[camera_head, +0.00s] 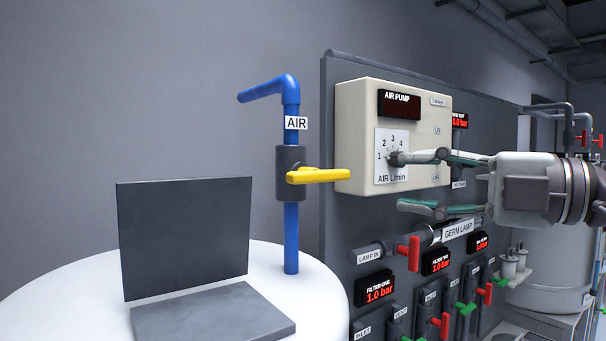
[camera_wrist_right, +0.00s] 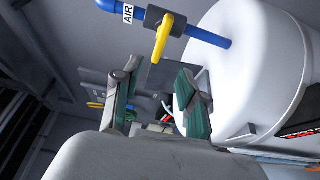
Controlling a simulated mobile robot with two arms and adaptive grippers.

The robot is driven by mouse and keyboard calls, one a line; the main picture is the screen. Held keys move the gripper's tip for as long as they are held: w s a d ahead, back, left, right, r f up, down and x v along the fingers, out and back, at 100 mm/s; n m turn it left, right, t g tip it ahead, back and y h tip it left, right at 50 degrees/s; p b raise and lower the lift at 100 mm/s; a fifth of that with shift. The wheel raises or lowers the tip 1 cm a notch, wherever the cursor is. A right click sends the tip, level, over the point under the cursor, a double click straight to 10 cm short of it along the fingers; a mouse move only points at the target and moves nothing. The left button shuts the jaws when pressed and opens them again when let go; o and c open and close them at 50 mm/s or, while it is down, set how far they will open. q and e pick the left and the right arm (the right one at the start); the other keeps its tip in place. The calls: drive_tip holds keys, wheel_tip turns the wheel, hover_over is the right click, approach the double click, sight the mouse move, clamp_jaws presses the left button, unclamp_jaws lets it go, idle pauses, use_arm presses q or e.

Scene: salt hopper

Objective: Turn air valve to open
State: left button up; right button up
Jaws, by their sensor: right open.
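The air valve has a dark grey body (camera_head: 290,185) on a vertical blue pipe with a white AIR label (camera_head: 296,123). Its yellow handle (camera_head: 318,175) points right, crosswise to the pipe. The handle also shows in the right wrist view (camera_wrist_right: 163,36), beyond the fingertips. My right gripper (camera_head: 403,182) is open and empty, with its fingers pointing left. In the head view it appears right of the handle, overlapping the air pump box, with the upper fingertip in front of the dial. Whether it touches the box is unclear. My left gripper is out of view.
The cream air pump box (camera_head: 357,135) has a display and a dial (camera_head: 391,157). Below it, the dark panel carries red and green valves (camera_head: 414,252) and red displays. A white round tank (camera_head: 40,290) with a dark laptop-shaped plate (camera_head: 185,238) stands at left.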

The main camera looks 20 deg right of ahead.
sight(327, 174)
drive_tip(key=p+x, duration=0.1)
drive_tip(key=x, duration=0.1)
drive_tip(key=p+x, duration=0.1)
drive_tip(key=x, duration=0.1)
drive_tip(key=p+x, duration=0.2)
drive_tip(key=shift+w+a+r, duration=0.1)
drive_tip(key=shift+w+r, duration=0.2)
drive_tip(key=shift+w, duration=0.05)
drive_tip(key=p+x, duration=0.2)
drive_tip(key=x, duration=0.3)
drive_tip(key=shift+w+a+f, duration=0.15)
drive_tip(key=shift+w+a, duration=0.05)
drive_tip(key=shift+w, duration=0.05)
drive_tip(key=shift+w+a+f+p, duration=0.15)
drive_tip(key=shift+w+a+p, duration=0.2)
drive_tip(key=shift+w+p, duration=0.05)
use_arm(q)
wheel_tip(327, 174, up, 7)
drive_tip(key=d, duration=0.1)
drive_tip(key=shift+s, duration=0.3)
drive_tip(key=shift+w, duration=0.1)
use_arm(e)
clamp_jaws()
